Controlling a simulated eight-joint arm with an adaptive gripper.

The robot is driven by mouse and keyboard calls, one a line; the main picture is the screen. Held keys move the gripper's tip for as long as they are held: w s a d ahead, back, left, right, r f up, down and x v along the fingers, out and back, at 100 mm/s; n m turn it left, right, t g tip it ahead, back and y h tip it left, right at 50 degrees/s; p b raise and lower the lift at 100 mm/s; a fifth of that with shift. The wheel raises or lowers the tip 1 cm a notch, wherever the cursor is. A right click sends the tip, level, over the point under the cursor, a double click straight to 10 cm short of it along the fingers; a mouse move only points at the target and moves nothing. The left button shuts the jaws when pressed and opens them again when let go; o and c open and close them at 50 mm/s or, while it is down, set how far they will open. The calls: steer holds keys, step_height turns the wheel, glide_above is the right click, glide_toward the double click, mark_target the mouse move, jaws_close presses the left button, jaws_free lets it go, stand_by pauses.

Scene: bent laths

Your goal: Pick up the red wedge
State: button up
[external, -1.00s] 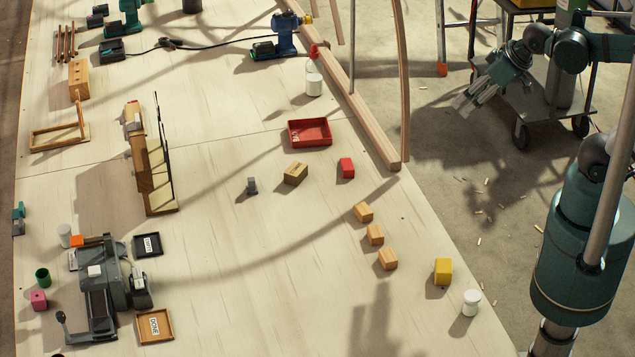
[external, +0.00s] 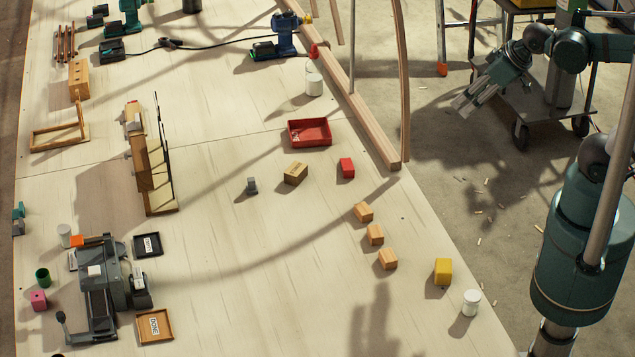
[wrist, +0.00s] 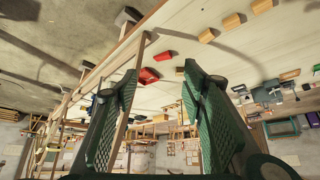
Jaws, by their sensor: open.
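The red wedge (external: 347,168) is a small red block lying on the pale wooden table, right of a tan block and below the red tray (external: 310,132) in the external view. In the wrist view a small red block (wrist: 164,56) shows above the red tray (wrist: 148,76). My gripper (external: 462,106) is off the table's right side in the external view, high and well away from the wedge. In the wrist view its two green fingers (wrist: 158,90) are spread wide with nothing between them.
A tan block (external: 295,173) and a grey piece (external: 252,186) lie left of the wedge. Several small wooden blocks (external: 375,235), a yellow block (external: 443,271) and a white cup (external: 470,302) lie nearer. Long laths (external: 350,95) run along the table's right edge. Table around the wedge is clear.

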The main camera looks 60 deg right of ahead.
steer(key=shift+w, duration=0.15)
steer(key=shift+c, duration=0.7)
steer(key=m+g+h+b, duration=0.3)
steer(key=m+g+h, duration=0.15)
steer(key=m, duration=0.65)
glide_above(348, 167)
steer(key=s+a, duration=0.2)
steer(key=a, duration=0.1)
step_height(348, 167, down, 24)
steer(key=shift+d+f+y, duration=0.1)
steer(key=shift+f+y, duration=0.35)
steer(key=shift+f, duration=0.05)
steer(key=shift+x, duration=1.3)
steer(key=shift+d+f, duration=0.1)
steer(key=shift+x, duration=2.45)
